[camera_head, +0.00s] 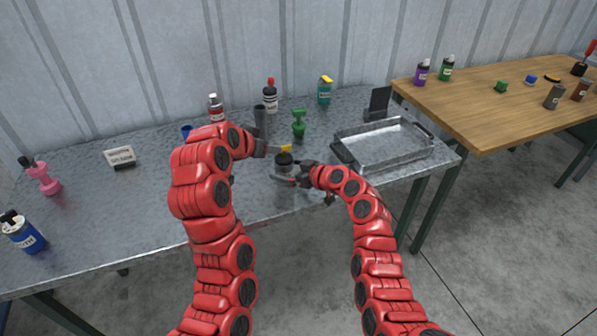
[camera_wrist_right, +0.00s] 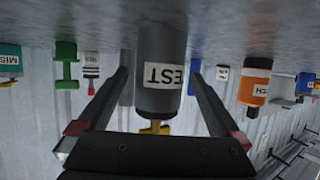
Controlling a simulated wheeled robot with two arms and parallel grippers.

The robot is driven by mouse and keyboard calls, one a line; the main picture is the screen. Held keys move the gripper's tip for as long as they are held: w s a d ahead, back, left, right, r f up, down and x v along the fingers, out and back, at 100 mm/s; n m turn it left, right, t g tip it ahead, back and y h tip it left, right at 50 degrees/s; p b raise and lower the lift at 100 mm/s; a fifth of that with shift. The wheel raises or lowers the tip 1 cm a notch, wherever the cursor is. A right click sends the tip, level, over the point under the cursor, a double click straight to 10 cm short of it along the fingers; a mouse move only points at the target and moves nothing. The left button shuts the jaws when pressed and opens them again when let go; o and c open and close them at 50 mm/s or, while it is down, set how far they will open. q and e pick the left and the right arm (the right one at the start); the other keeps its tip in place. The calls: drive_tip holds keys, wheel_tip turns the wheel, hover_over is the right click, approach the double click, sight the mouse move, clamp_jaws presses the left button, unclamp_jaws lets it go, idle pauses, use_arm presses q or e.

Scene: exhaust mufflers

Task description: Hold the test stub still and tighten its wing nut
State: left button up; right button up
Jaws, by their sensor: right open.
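The test stub (camera_head: 284,165) is a dark grey cylinder standing on the metal bench near its front edge, small in the head view. In the right wrist view, seen upside down, the stub (camera_wrist_right: 160,70) carries a white label, and its yellow wing nut (camera_wrist_right: 157,128) shows at the end away from the bench. My right gripper (camera_head: 290,179) is at the stub's near side; its open fingers (camera_wrist_right: 159,75) lie on either side of the stub with gaps. My left gripper (camera_head: 270,149) is beside the stub's top at the left, close to the yellow wing nut (camera_head: 286,148); its jaw opening is unclear.
A metal tray (camera_head: 387,158) lies to the right on the bench. A grey tube (camera_head: 261,121), a green stand (camera_head: 299,124) and several bottles are behind the stub. A sign (camera_head: 120,157), a pink item (camera_head: 44,178) and a blue can (camera_head: 22,233) are left.

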drive_tip(key=x, duration=0.3)
drive_tip(key=shift+w+a, duration=0.2)
drive_tip(key=shift+a, duration=0.05)
drive_tip(key=shift+w+a+f, duration=0.25)
drive_tip(key=shift+w+f, duration=0.05)
drive_tip(key=shift+w, duration=0.05)
drive_tip(key=shift+c, duration=0.3)
drive_tip(key=c, duration=1.4)
